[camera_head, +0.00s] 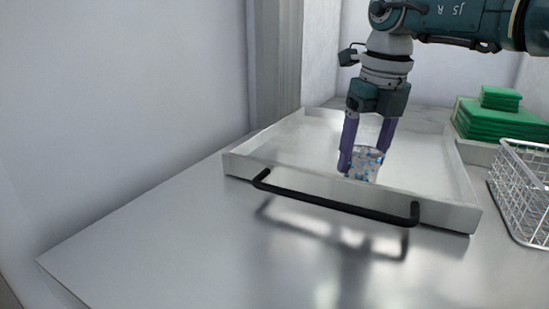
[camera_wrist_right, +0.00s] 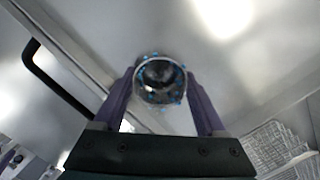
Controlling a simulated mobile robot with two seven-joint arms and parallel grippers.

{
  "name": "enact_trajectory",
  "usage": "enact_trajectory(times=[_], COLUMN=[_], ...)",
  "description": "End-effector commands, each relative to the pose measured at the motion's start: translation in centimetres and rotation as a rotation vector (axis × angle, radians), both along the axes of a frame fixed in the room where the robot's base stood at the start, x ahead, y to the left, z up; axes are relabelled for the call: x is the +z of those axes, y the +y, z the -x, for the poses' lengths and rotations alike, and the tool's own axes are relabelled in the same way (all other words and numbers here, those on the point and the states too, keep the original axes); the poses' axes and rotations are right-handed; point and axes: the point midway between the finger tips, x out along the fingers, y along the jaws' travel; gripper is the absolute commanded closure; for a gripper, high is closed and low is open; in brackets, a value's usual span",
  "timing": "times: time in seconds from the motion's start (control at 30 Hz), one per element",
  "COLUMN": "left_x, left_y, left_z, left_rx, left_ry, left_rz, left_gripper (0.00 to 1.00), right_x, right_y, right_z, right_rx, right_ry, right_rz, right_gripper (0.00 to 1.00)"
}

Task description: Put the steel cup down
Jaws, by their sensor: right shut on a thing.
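The steel cup (camera_head: 363,165) is silvery with blue specks and looks upright. My right gripper (camera_head: 366,160) has its purple fingers on either side of the cup, shut on it, with the arm coming down from the upper right. The cup is over the front part of a shallow metal tray (camera_head: 255,158), near its front wall. In the right wrist view the cup's round open mouth (camera_wrist_right: 160,80) shows between the fingers. I cannot tell whether its base touches the tray floor. My left gripper is not in view.
The tray has a black bar handle (camera_head: 335,204) on its front wall. A white wire basket (camera_head: 522,190) stands at the right, with stacked green cloths (camera_head: 498,118) behind it. The steel counter (camera_head: 180,235) is clear at the front left. A wall borders the left side.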

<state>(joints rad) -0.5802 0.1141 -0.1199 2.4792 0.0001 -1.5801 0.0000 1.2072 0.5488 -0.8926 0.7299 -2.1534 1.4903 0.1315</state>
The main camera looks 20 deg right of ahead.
Motion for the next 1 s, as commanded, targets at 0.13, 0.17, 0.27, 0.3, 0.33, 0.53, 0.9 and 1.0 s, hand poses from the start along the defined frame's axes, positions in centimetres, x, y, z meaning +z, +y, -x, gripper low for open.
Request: enact_trajectory(times=[0.13, 0.17, 0.27, 0.3, 0.33, 0.53, 0.9, 1.0], left_x=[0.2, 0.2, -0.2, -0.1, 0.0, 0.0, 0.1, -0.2], left_y=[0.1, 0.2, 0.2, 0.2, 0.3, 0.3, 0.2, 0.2], left_z=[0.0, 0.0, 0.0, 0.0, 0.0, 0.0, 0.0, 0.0], left_rx=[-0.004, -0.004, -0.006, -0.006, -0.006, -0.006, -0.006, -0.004], left_ry=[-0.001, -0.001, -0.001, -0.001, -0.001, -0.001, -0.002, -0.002], left_rz=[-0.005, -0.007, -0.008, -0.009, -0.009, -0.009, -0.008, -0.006], left_gripper=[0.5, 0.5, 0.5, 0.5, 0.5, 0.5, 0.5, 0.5], right_x=[0.2, 0.2, -0.2, -0.1, -0.1, -0.1, 1.2, 3.0], right_y=[0.0, 0.0, 0.0, 0.0, 0.0, 0.0, -0.1, -0.1], right_z=[0.0, 0.0, 0.0, 0.0, 0.0, 0.0, 0.0, 0.3], right_rx=[0.0, 0.0, 0.0, 0.0, 0.0, 0.0, 0.001, 0.003], right_ry=[-0.001, -0.001, -0.001, -0.001, -0.001, -0.001, -0.005, -0.008], right_rz=[0.0, 0.0, 0.0, 0.0, 0.0, 0.001, 0.001, 0.003], right_gripper=[0.82, 0.82, 0.82, 0.24, 0.21, 0.0, 0.0, 0.0])
